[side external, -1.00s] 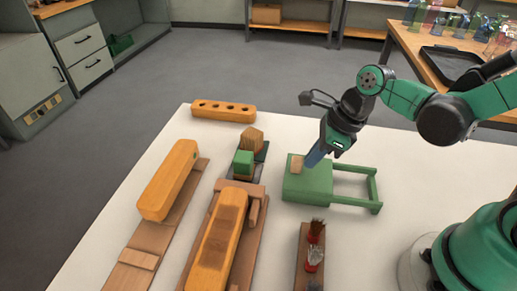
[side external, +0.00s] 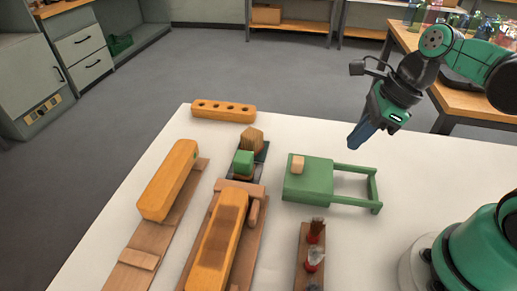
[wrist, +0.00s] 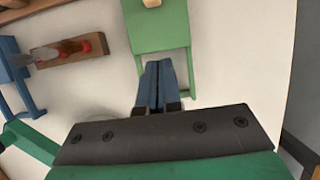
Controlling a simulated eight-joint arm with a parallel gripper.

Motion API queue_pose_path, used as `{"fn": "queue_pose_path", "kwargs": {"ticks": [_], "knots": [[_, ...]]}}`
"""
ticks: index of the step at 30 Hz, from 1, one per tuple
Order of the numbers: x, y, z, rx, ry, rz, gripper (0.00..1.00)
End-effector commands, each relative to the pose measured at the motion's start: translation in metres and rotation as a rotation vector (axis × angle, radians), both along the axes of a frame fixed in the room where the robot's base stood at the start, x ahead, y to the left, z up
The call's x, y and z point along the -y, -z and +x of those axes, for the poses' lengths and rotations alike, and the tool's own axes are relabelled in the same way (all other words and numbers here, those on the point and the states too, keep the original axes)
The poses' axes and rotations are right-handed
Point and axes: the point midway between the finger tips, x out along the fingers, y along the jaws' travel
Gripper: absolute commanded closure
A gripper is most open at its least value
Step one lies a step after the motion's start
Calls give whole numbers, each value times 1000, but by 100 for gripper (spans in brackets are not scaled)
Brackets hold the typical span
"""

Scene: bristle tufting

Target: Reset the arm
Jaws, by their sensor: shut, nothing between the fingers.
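My gripper (side external: 356,142) is shut and empty, with blue fingers. In the side view it hangs in the air above the back right of the white table (side external: 420,165), apart from everything on it. In the wrist view the fingertips (wrist: 158,66) are together, with the green stand (wrist: 158,32) ahead of them. The green stand (side external: 308,184) has a small wooden block (side external: 297,163) on top, and this block also shows at the top edge of the wrist view (wrist: 151,3).
An orange bar with holes (side external: 223,111) lies at the back left. Another orange block (side external: 168,180) and a brown-patched one (side external: 216,243) rest on wooden boards. A green cube (side external: 243,162) sits near the middle. A wooden rack (side external: 303,266) holds red-banded tufts. The table's back right is clear.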

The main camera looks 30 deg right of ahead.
Motion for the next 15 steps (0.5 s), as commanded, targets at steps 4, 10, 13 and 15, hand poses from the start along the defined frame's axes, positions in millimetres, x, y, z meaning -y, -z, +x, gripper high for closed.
{"fn": "queue_pose_path", "kwargs": {"ticks": [4,10,13,15], "knots": [[5,-17,-5,-1,3,1,100],[9,-31,-9,-1,1,1,100],[9,-34,-10,9,-26,-12,100],[10,-33,-9,40,-102,-49,100]]}}
